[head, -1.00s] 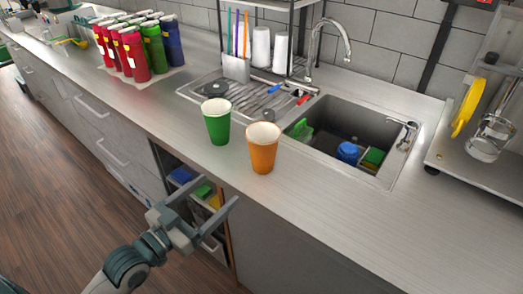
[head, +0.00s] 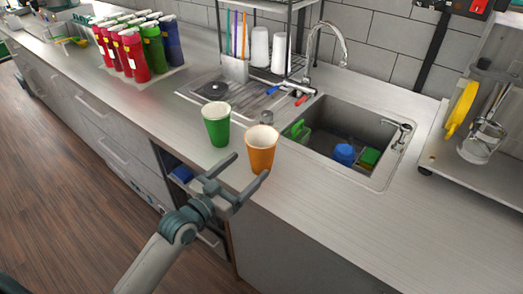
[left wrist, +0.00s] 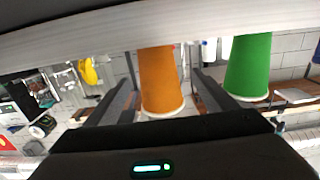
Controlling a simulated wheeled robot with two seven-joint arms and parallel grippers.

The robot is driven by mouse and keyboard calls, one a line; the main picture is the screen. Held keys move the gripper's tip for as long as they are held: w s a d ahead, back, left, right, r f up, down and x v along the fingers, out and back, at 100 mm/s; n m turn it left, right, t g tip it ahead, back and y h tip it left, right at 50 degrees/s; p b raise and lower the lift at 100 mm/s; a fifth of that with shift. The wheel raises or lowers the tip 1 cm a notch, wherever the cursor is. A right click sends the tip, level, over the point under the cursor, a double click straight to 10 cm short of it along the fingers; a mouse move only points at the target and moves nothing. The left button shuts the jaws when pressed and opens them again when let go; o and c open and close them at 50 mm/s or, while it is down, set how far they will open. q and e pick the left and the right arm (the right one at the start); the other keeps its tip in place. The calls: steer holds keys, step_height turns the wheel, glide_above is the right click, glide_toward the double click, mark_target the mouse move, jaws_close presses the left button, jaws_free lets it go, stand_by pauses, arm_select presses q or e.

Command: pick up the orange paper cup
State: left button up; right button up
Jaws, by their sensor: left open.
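The orange paper cup (head: 261,148) stands upright on the counter near its front edge, to the left of the sink. A green paper cup (head: 217,124) stands to its left, a small gap apart. My left gripper (head: 250,170) is open at the counter's front edge, its fingertips pointing at the orange cup. In the left wrist view, which is upside down, the orange cup (left wrist: 160,80) shows between the two fingers, and the green cup (left wrist: 248,66) is outside them. I cannot tell how far the fingers reach along the cup. My right gripper is not in view.
The sink (head: 340,145) with a blue item (head: 344,154) lies behind and right. A drying rack (head: 262,50) with white cups stands behind. Several coloured bottles (head: 130,45) stand far left. The counter (head: 380,225) is clear at front right.

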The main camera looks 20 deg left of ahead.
mark_target(254, 164)
arm_select(q)
steer(key=shift+w+d, duration=0.1)
steer(key=shift+w, duration=0.05)
steer(key=shift+w+d+p, duration=0.1)
steer(key=shift+w+p, duration=0.15)
steer(key=shift+p, duration=0.05)
steer(key=p+x, duration=0.1)
steer(key=x, duration=0.1)
steer(key=p+x, duration=0.1)
steer(key=shift+w+d+f, duration=0.2)
steer(key=shift+w+d, duration=0.1)
steer(key=shift+w+d+f, duration=0.1)
steer(key=shift+w, duration=0.25)
steer(key=c, duration=1.2)
